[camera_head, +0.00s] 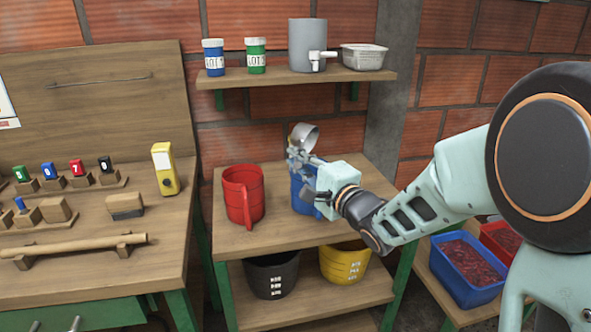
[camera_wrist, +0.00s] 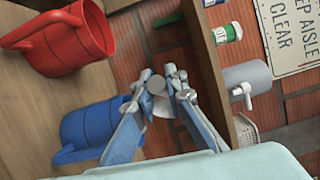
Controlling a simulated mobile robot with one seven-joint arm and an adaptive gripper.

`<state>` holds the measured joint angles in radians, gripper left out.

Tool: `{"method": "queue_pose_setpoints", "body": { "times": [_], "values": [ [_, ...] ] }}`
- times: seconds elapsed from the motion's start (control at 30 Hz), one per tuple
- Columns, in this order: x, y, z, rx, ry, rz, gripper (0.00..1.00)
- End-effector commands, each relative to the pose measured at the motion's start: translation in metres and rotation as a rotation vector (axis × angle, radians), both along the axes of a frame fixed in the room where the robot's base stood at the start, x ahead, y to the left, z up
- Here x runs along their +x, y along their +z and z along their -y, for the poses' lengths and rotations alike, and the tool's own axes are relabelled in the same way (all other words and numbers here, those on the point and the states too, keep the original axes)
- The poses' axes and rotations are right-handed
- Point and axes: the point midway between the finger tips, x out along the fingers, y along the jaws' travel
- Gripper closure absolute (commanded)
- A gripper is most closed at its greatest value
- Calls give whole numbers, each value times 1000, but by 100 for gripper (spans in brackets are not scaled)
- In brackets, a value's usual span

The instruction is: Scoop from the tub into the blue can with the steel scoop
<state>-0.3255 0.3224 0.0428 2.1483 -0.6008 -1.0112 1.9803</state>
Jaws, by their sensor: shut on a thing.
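My gripper (camera_head: 301,158) is shut on the steel scoop (camera_head: 305,134), holding it in the air above the blue can (camera_head: 301,199). The scoop's round steel cup is tilted; its contents cannot be seen. In the wrist view the gripper (camera_wrist: 165,92) covers most of the scoop, and only small grey parts show. The blue can stands on the middle table, partly hidden behind my gripper; it also shows in the wrist view (camera_wrist: 88,127). A blue tub (camera_head: 447,274) of dark red cherries sits on the low bench at the right, with a red tub (camera_head: 496,228) of cherries beside it.
A red jug (camera_head: 243,195) stands left of the can. Black (camera_head: 272,275) and yellow (camera_head: 345,262) buckets sit on the shelf below. The wall shelf (camera_head: 275,79) above holds two labelled jars, a grey container with a tap (camera_head: 307,44) and a steel tray (camera_head: 364,57).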

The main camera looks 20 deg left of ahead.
Motion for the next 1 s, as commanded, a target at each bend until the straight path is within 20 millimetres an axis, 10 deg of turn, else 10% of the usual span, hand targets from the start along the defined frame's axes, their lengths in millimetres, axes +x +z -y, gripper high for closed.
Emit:
{"method": "queue_pose_setpoints", "body": {
  "times": [1.0],
  "values": [
    [-3, -1, 13, 307, 0, 83, 100]
  ]
}}
